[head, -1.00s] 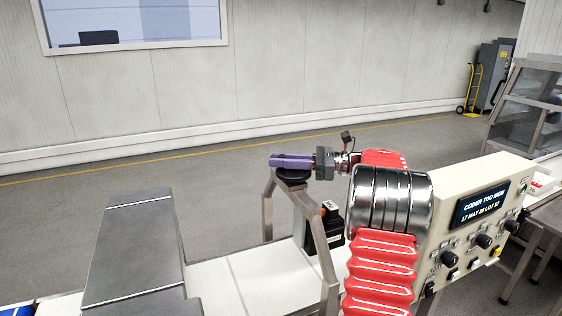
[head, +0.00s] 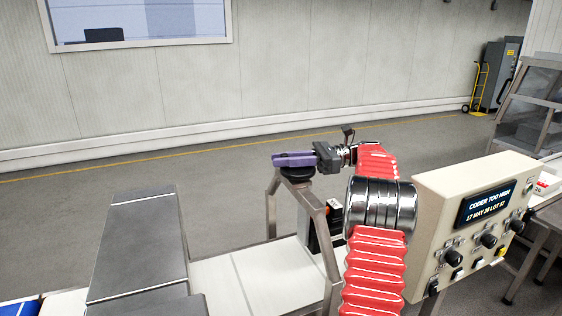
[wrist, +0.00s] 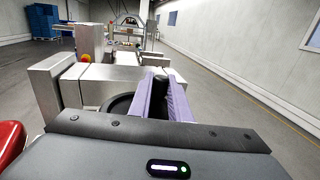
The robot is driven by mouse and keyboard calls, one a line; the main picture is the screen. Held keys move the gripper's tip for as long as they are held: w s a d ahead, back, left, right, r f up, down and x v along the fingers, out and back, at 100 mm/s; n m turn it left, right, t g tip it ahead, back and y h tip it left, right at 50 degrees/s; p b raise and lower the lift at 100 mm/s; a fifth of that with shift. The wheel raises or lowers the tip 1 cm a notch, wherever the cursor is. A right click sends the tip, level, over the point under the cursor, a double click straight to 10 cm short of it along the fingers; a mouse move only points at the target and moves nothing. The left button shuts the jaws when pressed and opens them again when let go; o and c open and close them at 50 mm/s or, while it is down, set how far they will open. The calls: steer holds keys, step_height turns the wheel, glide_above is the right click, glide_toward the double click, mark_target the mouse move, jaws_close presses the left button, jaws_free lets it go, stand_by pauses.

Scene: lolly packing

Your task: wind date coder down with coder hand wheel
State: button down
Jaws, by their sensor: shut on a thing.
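The coder hand wheel (head: 297,174) is a black disc on top of a metal frame over the conveyor. My gripper (head: 280,160) has purple fingers and lies level just above the wheel. In the wrist view the fingers (wrist: 162,88) are shut on the wheel's upright black handle (wrist: 159,79), and the wheel's dark rim (wrist: 121,104) shows left of them. The date coder (head: 311,236) is a dark box with an orange part below the wheel, inside the frame. It is partly hidden by a frame leg. Its height above the belt cannot be judged.
A cream control box (head: 440,225) with knobs stands right of my red arm; its screen (head: 484,203) reads "CODER TOO HIGH" and "17 MAY 26 LOT 57". The metal frame (head: 320,225) straddles the white belt (head: 262,275). Floor behind is clear.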

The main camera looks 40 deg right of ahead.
steer(key=c, duration=1.6)
jaws_free()
steer(key=shift+c, duration=0.2)
step_height(320, 180, up, 10)
